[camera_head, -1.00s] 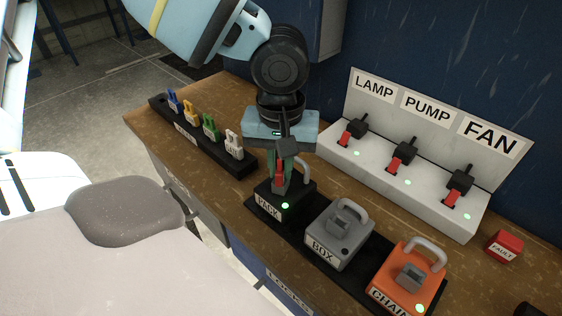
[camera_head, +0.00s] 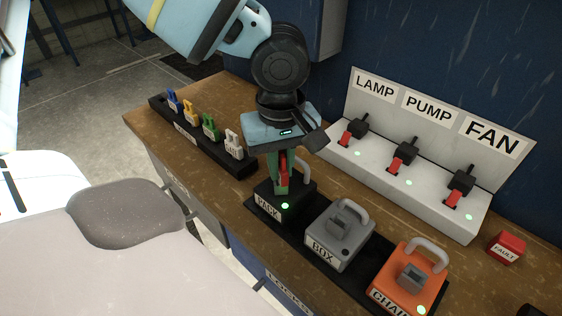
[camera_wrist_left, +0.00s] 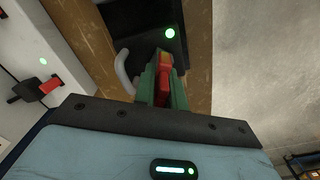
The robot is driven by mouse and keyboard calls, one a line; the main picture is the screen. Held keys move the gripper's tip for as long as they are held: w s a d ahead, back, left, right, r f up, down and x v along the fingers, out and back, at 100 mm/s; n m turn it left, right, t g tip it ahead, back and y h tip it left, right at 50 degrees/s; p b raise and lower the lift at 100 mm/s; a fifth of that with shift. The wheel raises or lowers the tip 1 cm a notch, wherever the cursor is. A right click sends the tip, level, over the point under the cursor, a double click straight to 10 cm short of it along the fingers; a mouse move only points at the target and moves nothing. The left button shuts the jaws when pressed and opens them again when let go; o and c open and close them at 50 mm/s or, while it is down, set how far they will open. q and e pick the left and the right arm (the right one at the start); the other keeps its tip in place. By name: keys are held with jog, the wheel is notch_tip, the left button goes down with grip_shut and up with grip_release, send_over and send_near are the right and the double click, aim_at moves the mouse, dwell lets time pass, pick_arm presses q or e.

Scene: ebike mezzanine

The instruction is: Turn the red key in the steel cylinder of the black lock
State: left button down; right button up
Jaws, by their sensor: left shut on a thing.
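The black lock (camera_head: 298,203), labelled PACK, stands on the dark lock tray at the bench's front edge, its green light lit and its grey shackle behind. My left gripper (camera_head: 281,182) points down over it, its green fingers shut on the red key (camera_head: 284,172). The key is upright at the lock's top. In the left wrist view the red key (camera_wrist_left: 164,82) sits between the fingers against the black lock (camera_wrist_left: 135,22). The steel cylinder is mostly hidden by the fingers and key. My right gripper is not in view.
The grey BOX lock (camera_head: 325,258) and orange CHAIN lock (camera_head: 395,282) stand to the right. A rack (camera_head: 240,168) with blue, yellow, green and white keys lies left. A switch panel (camera_head: 400,200) and red FAULT block (camera_head: 506,246) are behind and right.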

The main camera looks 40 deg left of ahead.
pick_arm(q)
jog(key=shift+n, duration=1.4)
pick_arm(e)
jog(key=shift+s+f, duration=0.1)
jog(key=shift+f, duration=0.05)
pick_arm(q)
jog(key=shift+n+b, duration=0.5)
jog(key=shift+n, duration=1)
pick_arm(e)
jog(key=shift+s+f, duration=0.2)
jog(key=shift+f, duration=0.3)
pick_arm(q)
jog(key=shift+n, duration=0.9)
jog(key=c, duration=1.4)
grip_release()
jog(key=shift+o, duration=0.2)
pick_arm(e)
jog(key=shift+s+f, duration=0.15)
